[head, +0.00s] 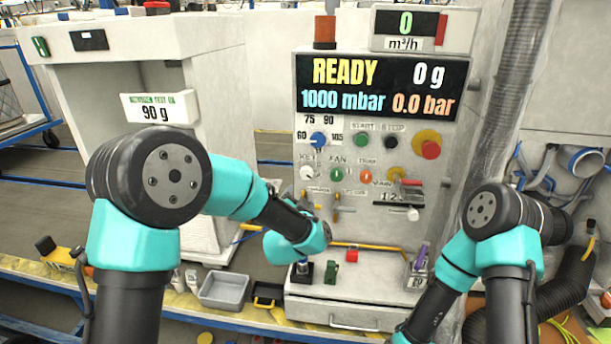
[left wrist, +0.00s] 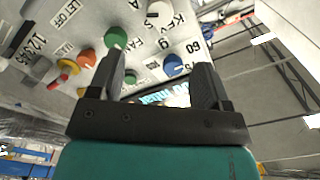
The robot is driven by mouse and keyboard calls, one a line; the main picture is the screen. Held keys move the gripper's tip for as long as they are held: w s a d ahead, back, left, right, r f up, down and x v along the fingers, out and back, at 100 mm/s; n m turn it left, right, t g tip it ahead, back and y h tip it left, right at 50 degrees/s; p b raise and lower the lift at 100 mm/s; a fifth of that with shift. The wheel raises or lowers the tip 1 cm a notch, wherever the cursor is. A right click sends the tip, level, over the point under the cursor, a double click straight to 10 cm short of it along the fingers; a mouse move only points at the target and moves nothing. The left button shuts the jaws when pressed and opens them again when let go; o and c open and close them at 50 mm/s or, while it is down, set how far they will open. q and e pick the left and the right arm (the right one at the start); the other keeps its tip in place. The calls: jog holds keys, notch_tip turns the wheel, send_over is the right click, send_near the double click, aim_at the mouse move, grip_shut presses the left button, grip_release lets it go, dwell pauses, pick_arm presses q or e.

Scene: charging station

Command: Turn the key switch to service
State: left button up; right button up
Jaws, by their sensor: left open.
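The key switch (head: 307,173) is a pale round knob under the KEY label, left of the green FAN knob (head: 336,174) on the panel. Its exact pointer setting is too small to read. In the left wrist view, which is upside down, the key switch (left wrist: 160,13) is at the top, beyond the fingertips. My left gripper (left wrist: 161,72) is open with nothing between its fingers, facing the panel and apart from the key switch. In the head view my left wrist is in front of the panel's lower left, and its fingers are hard to make out. My right gripper is out of view.
The blue pressure dial (head: 318,139) is just above the key switch. The orange TRIM knob (head: 365,175) and red button (head: 430,149) are to the right. Small fittings stand on the ledge below, including a red-topped one (head: 351,256). A grey bin (head: 224,290) is lower left.

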aim_at(306, 175)
pick_arm(q)
jog(key=w, duration=0.4)
jog(key=w+d, duration=0.1)
jog(key=w, duration=0.4)
jog(key=w+d, duration=0.1)
jog(key=w, duration=0.4)
jog(key=shift+w, duration=0.2)
jog(key=shift+c, duration=0.4)
jog(key=c, duration=0.8)
jog(key=shift+n, duration=0.5)
jog(key=n, duration=0.5)
jog(key=shift+d, duration=0.15)
jog(key=n, duration=0.6)
